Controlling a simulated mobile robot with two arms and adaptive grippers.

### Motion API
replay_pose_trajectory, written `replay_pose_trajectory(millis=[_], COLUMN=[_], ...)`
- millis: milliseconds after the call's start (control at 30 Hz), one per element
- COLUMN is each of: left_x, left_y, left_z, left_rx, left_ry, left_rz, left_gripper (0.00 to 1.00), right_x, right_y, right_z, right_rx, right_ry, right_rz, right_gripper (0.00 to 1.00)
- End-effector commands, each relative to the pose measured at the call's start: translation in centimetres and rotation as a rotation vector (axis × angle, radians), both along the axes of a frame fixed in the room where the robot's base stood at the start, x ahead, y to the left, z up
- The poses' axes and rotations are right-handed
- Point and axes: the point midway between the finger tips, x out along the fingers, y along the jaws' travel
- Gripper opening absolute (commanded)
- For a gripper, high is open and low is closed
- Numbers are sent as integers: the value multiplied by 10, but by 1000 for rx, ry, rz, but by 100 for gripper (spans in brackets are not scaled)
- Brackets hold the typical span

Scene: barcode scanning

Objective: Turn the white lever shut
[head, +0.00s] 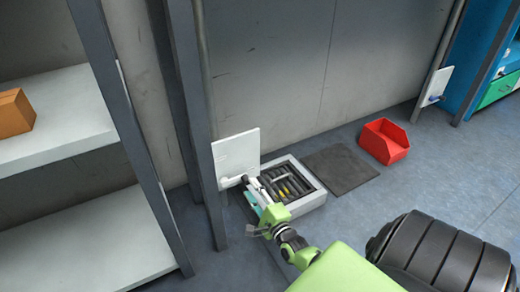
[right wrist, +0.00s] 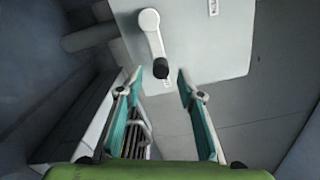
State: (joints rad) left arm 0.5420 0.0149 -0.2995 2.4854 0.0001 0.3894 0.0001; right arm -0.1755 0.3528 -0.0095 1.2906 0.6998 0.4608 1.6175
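The white lever (right wrist: 151,30) is mounted on a white panel (right wrist: 213,57) and has a black knob (right wrist: 160,69) at its free end. In the head view the panel (head: 236,152) stands against a post by the wall, and the lever (head: 230,182) is low on it. My right gripper (right wrist: 158,82) is open, its teal-lined fingers apart, with the knob in line with the gap near their tips. I cannot tell whether they touch it. In the head view the right gripper (head: 250,189) reaches to the panel's lower edge. My left gripper is not in view.
A pale crate (head: 312,201) with dark contents is close beside the right gripper. A dark mat (head: 341,169) and a red bin (head: 384,141) are further right. Grey shelves (head: 70,110) with an orange box (head: 14,112) stand left. Another white panel (head: 433,86) is by the far wall.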

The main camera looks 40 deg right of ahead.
Motion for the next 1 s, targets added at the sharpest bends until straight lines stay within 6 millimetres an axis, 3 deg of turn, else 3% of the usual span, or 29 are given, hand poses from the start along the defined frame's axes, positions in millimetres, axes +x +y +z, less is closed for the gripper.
replay_pose_trajectory(millis=[100,300,1000], left_x=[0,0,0], left_y=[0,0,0], left_z=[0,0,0], left_rx=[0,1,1], left_ry=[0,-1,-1], left_rz=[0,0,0], left_gripper=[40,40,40], right_x=[-26,-53,-61], right_y=[6,13,15], right_z=[-1,0,0], right_rx=[2,2,2], right_ry=[1,0,-1], right_rz=[1,0,0], right_gripper=[34,34,34])
